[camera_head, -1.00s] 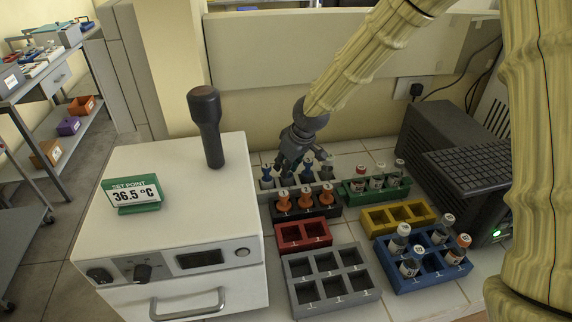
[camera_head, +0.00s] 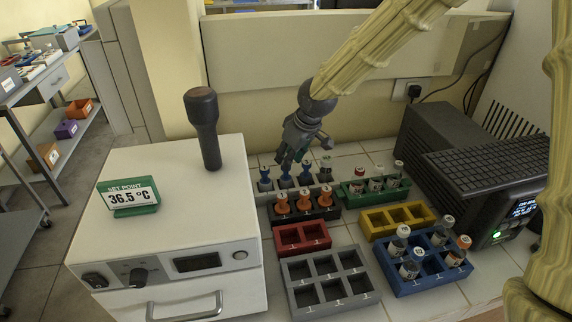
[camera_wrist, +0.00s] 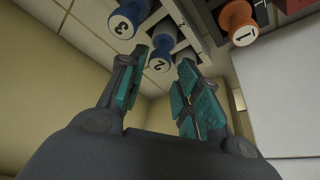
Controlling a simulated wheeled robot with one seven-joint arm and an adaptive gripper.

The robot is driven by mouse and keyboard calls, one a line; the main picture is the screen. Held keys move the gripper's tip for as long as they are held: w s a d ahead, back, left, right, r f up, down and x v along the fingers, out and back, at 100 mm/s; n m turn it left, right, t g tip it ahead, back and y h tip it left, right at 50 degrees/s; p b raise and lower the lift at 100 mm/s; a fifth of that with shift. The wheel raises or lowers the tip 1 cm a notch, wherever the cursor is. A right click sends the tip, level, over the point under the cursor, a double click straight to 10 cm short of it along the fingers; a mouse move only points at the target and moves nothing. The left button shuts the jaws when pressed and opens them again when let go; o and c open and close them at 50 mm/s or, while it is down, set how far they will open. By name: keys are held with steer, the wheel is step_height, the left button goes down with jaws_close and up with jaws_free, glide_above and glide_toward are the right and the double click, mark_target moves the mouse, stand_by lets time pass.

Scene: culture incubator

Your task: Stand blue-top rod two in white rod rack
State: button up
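Blue-top rod two (camera_wrist: 162,60) shows its number 2 in the wrist view. It stands in the white rod rack (camera_head: 276,193), which holds a row of blue-top rods (camera_head: 285,173) in the head view. The numbers on the tops are too small to read there. Blue-top rod three (camera_wrist: 123,22) stands beside rod two in the wrist view. My gripper (camera_wrist: 165,62) is open, with its teal-padded fingers apart on either side of rod two's top. In the head view my gripper (camera_head: 289,160) is just above the blue tops, holding nothing.
The black rack (camera_head: 330,213) with orange-top rods is in front. A green rack (camera_head: 352,196) with vials stands to the right. Red (camera_head: 302,237), yellow (camera_head: 398,219), grey (camera_head: 330,281) and blue (camera_head: 432,274) racks are nearer. The incubator (camera_head: 160,230) stands at left.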

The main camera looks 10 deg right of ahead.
steer(key=v, duration=0.6)
steer(key=shift+r, duration=0.2)
steer(key=shift+s+f, duration=0.1)
